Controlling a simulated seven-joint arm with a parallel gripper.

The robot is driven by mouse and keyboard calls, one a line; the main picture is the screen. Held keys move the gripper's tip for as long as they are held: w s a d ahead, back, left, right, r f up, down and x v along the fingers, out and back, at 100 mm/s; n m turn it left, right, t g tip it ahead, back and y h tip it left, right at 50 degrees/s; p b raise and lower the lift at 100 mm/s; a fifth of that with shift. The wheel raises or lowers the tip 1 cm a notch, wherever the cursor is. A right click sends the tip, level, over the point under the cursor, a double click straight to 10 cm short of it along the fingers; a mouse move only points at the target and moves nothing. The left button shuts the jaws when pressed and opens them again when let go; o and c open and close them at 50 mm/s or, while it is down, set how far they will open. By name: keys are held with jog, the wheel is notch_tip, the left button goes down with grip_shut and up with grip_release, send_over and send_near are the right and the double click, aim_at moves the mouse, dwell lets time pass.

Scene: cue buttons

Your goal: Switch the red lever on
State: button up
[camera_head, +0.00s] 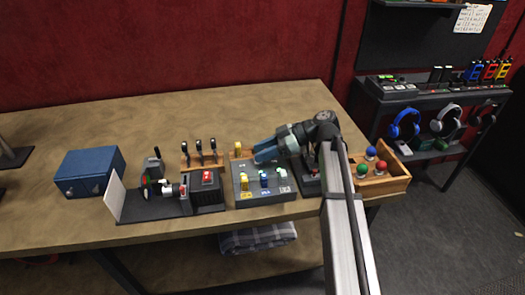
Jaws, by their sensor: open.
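A small red part that looks like a switch (207,177) sits on top of a black box (206,195) at the table's middle front; I cannot tell its on or off position. To its right is a dark grey panel (243,197) with yellow, blue and pale levers. My gripper (259,155) reaches in from the right, above the back of this panel, to the right of the red part and apart from it. It is open, with nothing seen in it. The arm hides part of the device right of the panel.
Behind stand a wooden rack with black levers (199,149) and a yellow lever (238,148). Left are a white board (115,197) and a blue box (89,172). A wooden tray with coloured balls (397,181) is right. The table's back is clear.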

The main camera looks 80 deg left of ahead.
jog(key=v, duration=1.3)
jog(key=shift+w, duration=0.15)
jog(key=shift+d+r, duration=0.1)
jog(key=shift+r, duration=0.05)
